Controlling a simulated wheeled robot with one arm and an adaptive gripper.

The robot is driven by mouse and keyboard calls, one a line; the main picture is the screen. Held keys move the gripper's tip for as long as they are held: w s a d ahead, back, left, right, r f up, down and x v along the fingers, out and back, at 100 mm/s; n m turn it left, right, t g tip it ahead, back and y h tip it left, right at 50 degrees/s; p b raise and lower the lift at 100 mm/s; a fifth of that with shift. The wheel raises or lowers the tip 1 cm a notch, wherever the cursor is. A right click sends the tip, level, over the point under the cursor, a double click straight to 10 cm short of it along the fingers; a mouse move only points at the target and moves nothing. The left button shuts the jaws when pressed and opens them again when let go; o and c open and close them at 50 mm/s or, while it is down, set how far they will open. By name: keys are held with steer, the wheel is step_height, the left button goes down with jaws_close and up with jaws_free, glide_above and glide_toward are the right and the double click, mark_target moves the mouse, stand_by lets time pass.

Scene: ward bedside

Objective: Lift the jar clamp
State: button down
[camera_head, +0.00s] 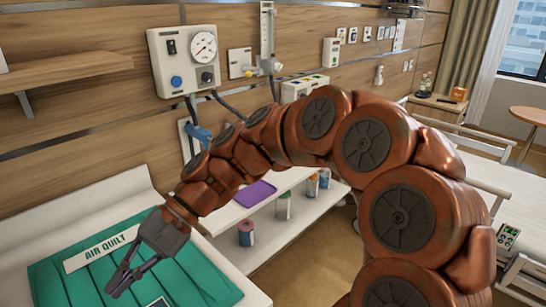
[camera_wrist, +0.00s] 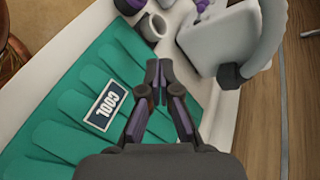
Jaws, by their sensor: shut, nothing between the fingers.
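My gripper (camera_head: 126,279) is low at the left in the head view, over the teal quilt (camera_head: 75,272) marked AIR QUILT. In the wrist view my gripper (camera_wrist: 159,72) has its fingertips together, with nothing between them. I cannot tell for sure which thing is the jar clamp. A blue fitting (camera_head: 199,134) on the wall below the gauge box may be it; it is apart from my gripper, and my arm partly hides the area beside it.
A white shelf unit (camera_head: 270,238) holds a purple tray (camera_head: 255,194) and several small containers. The gauge box (camera_head: 187,60) hangs on the wall. In the wrist view, a pale cup (camera_wrist: 153,27) and a white unit with a thick grey hose (camera_wrist: 268,45) stand beyond the fingertips.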

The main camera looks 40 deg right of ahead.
steer(key=w+d+m+t+y+b, duration=0.5)
steer(key=w+d, duration=0.4)
steer(key=w, duration=0.4)
steer(key=w+d+m+t+y+b, duration=0.35)
steer(key=w+d+m+t, duration=0.25)
steer(key=w+d, duration=0.45)
steer(key=w+d+f+m+t+h+b, duration=0.35)
steer(key=d+f+m+t, duration=0.2)
steer(key=d, duration=0.45)
steer(key=w+d+f+m+t+h+b, duration=0.2)
steer(key=w+d+f+m+t+h, duration=0.25)
steer(key=d, duration=0.55)
steer(key=s+d+f+m+t+h+b, duration=0.1)
steer(key=d+f+m+t+h, duration=0.2)
steer(key=d, duration=0.5)
steer(key=s+d+f+m+t+h+b, duration=0.1)
steer(key=s+d+f+m+t+h, duration=0.1)
steer(key=d+f+m+h, duration=0.3)
steer(key=d+f+t, duration=0.1)
steer(key=d, duration=0.3)
steer(key=shift+s+b, duration=0.2)
steer(key=shift+b, duration=0.2)
steer(key=s+r+x, duration=0.1)
steer(key=r+x, duration=0.1)
steer(key=x, duration=1)
steer(key=shift+r, duration=0.45)
